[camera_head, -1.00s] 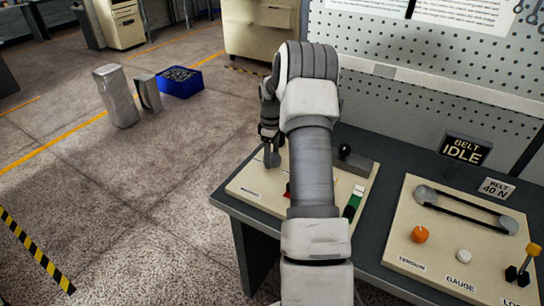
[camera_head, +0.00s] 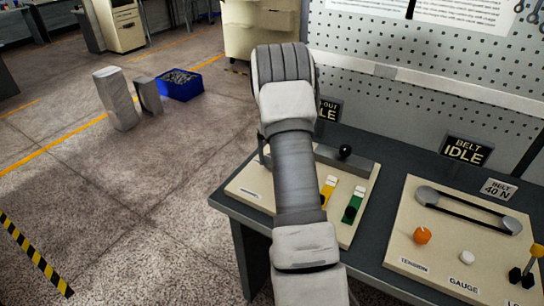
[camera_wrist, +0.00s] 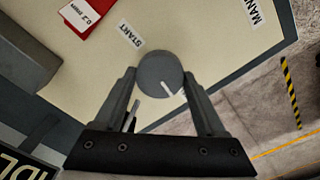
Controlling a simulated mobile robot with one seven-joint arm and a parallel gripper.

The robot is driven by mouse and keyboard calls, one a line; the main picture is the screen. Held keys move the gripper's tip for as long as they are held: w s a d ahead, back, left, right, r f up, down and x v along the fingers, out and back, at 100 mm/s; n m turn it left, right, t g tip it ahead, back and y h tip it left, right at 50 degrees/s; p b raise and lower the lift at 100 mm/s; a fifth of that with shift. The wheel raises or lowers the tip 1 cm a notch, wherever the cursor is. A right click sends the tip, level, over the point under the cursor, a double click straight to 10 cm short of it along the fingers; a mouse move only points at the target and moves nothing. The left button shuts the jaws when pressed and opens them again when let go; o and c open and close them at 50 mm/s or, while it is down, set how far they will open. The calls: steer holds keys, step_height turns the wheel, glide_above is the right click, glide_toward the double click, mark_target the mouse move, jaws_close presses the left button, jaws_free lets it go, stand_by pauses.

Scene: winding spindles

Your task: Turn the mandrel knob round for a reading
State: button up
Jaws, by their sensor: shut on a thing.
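The mandrel knob (camera_wrist: 158,68) is a round grey knob with a white line on its face, seen in the wrist view. The line points down and slightly right there. My gripper (camera_wrist: 160,78) is shut on the knob, one finger on each side. The word START is printed just above left of the knob on the cream panel (camera_wrist: 225,50). A partly cut label beginning MAN shows at the upper right. In the head view my arm hides the knob and nearly all of the gripper.
In the head view, a yellow switch (camera_head: 327,191), a green switch (camera_head: 353,206) and a black ball handle (camera_head: 345,151) stand right of my arm. A second panel (camera_head: 440,262) holds an orange knob, a white knob and a lever. A pegboard (camera_head: 420,100) rises behind.

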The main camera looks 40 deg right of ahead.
steer(key=m, duration=0.3)
steer(key=shift+m, duration=0.3)
steer(key=m, duration=0.4)
steer(key=shift+r+m, duration=0.1)
steer(key=shift+m, duration=0.2)
steer(key=m, duration=0.4)
steer(key=shift+p, duration=0.35)
steer(key=shift+m, duration=1.9)
steer(key=o, duration=1.3)
step_height(320, 180, up, 17)
steer(key=shift+r+p, duration=0.15)
steer(key=shift+p, duration=0.4)
